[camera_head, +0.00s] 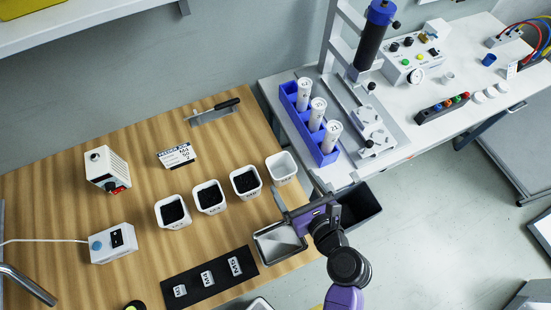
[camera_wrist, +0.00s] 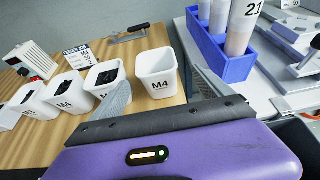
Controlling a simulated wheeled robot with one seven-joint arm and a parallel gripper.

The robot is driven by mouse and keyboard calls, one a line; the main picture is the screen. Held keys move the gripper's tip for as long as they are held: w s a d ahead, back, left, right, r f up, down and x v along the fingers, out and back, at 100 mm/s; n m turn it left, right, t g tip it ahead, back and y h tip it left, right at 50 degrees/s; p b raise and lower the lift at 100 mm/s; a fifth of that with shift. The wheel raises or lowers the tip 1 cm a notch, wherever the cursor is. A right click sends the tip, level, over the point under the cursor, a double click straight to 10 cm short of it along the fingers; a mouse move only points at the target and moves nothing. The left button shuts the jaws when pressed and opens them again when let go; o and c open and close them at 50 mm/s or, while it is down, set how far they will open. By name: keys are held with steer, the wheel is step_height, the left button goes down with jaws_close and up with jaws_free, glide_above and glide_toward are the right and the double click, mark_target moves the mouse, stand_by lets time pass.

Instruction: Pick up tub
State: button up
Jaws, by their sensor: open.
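White tubs stand in a row on the wooden table. Three others, the left tub (camera_head: 173,212), the middle tub (camera_head: 209,197) and the third tub (camera_head: 246,183), hold dark small parts. My gripper (camera_head: 298,192) is open and empty, near the table's right edge, just in front of the rightmost tub.
A metal tray (camera_head: 279,243) lies below my gripper. A blue rack (camera_head: 307,127) with white tubes stands right of the tubs, on the white bench. A black mat (camera_head: 210,281) with small labelled pieces lies in front. A dark bin (camera_head: 358,205) hangs beyond the table edge.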

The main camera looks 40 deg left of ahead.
mark_target(277, 161)
steer(key=shift+x, duration=1.15)
steer(key=shift+s+x, duration=0.2)
steer(key=shift+x, duration=2.8)
steer(key=shift+f, duration=0.1)
steer(key=c, duration=1.4)
steer(key=shift+c, duration=0.2)
